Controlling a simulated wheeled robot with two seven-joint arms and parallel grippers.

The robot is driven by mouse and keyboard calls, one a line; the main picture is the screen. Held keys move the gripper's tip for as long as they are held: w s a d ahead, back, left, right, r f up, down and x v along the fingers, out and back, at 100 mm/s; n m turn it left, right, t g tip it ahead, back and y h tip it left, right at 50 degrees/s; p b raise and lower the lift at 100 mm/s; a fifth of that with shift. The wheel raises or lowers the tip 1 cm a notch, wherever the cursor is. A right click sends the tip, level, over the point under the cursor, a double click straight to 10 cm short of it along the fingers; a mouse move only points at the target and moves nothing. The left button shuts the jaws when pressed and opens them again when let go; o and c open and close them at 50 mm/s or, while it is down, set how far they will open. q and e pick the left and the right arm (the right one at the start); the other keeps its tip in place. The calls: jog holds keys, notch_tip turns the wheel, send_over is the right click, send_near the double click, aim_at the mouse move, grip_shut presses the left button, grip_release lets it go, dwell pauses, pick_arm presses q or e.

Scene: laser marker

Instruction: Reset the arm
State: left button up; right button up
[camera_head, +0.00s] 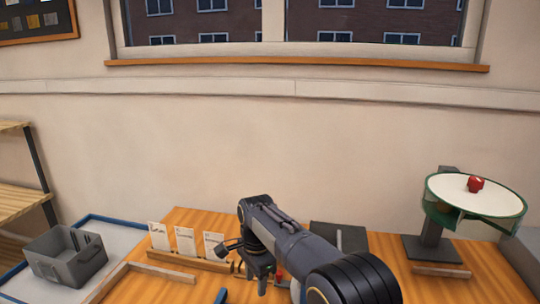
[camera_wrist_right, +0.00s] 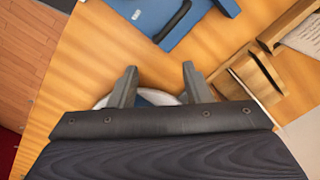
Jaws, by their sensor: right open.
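My right arm reaches in from the lower right in the head view and bends down over the wooden table (camera_head: 390,285). Its gripper (camera_head: 262,287) is partly hidden by the arm and hangs low over the table. In the right wrist view the two fingers of the gripper (camera_wrist_right: 159,85) stand apart with nothing between them. Behind them is part of a round white-rimmed thing with a blue inside (camera_wrist_right: 158,97), mostly hidden by the fingers. My left gripper is not in view.
A green-rimmed white disc (camera_head: 455,190) on a stand bears a small red object (camera_head: 475,184) at the right. Several white cards (camera_head: 184,241) stand in a wooden holder. A grey bin (camera_head: 66,262) is at the left. A blue case (camera_wrist_right: 165,18) lies beyond the fingers.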

jog(key=s+d+r+n+t+y, duration=0.15)
jog(key=s+d+r, duration=0.35)
jog(key=d, duration=0.5)
jog(key=s+d+r+n+y, duration=0.2)
jog(key=s+d+r, duration=0.3)
jog(key=d, duration=0.4)
jog(key=s+d+f+n+t, duration=0.2)
jog(key=s+n, duration=0.1)
jog(key=s, duration=0.8)
jog(key=s+d+f+n+t, duration=0.2)
jog(key=s+d+f+n, duration=0.1)
jog(key=s, duration=0.8)
jog(key=shift+s+d+f, duration=0.2)
jog(key=shift+s+f, duration=0.05)
jog(key=shift+s, duration=0.15)
